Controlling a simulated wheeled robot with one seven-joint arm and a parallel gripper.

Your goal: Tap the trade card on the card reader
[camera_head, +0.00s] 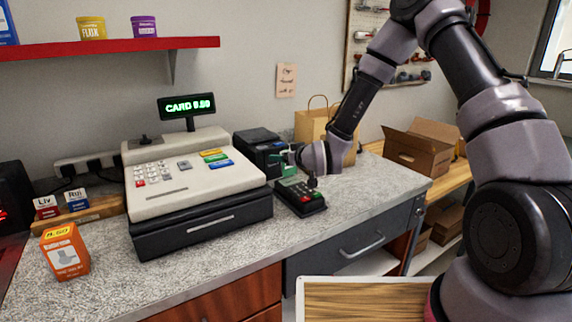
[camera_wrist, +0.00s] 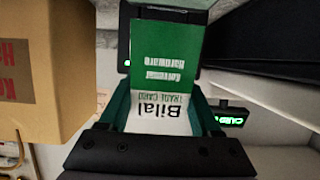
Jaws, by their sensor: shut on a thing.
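The trade card (camera_wrist: 165,55) is green and white and reads "Bilal" and "TRADE CARD" in the wrist view. My gripper (camera_head: 288,163) is shut on the card, which sticks out beyond the fingers in the wrist view. In the head view the card is too small to make out clearly beside the green fingers. The card reader (camera_head: 300,196) is a dark keypad terminal with coloured keys, on the counter right of the cash register. My gripper is just above and behind its far end; I cannot tell whether the card touches it.
The cash register (camera_head: 195,180) stands left of the reader, its display (camera_head: 188,105) reading "CARD 8.60". A black printer-like box (camera_head: 258,148) is behind the gripper. A paper bag (camera_head: 314,124) and open cardboard box (camera_head: 418,150) stand right. An orange box (camera_head: 66,252) is front left.

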